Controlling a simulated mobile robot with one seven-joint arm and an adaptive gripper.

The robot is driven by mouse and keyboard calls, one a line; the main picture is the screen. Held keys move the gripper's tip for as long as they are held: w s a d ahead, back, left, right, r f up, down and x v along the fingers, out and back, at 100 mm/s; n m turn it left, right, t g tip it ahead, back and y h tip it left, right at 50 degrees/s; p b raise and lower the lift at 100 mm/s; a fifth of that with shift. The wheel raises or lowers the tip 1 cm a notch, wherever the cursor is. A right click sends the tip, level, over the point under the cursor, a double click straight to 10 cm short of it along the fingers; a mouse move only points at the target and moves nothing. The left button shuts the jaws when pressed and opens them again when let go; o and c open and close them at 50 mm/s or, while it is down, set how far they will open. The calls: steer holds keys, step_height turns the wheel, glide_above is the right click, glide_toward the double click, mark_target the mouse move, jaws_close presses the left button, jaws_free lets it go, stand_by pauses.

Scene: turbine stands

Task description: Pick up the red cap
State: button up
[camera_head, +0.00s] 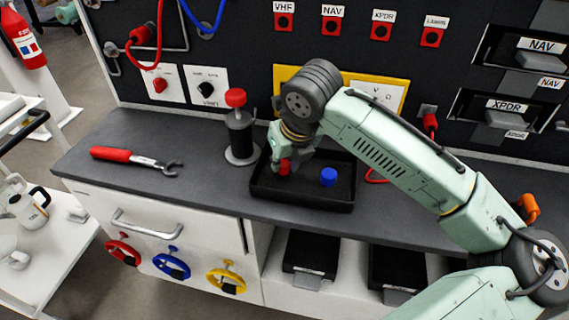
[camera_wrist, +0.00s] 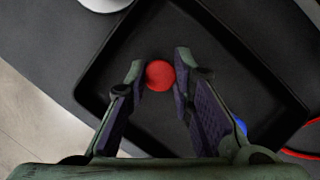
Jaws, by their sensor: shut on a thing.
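The red cap (camera_head: 285,167) is at the left part of the black tray (camera_head: 300,201), below my gripper (camera_head: 282,160). In the wrist view the red cap (camera_wrist: 160,75) shows as a round red top between the two fingertips of my gripper (camera_wrist: 160,76), which touch its sides. My gripper is shut on the red cap. I cannot tell whether the cap rests on the tray floor or is slightly raised.
A blue cap (camera_head: 328,176) stands in the tray to the right. A dark cylinder with a red knob (camera_head: 236,98) stands left of the tray. A red-handled wrench (camera_head: 135,158) lies on the left of the grey worktop (camera_head: 200,188). A panel rises behind.

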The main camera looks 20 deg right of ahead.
step_height(320, 180, up, 2)
steer(key=shift+r, duration=0.15)
steer(key=s+a+r+b, duration=0.2)
steer(key=s+a, duration=0.9)
steer(key=shift+s, duration=0.3)
steer(key=shift+o, duration=1.2)
jaws_close()
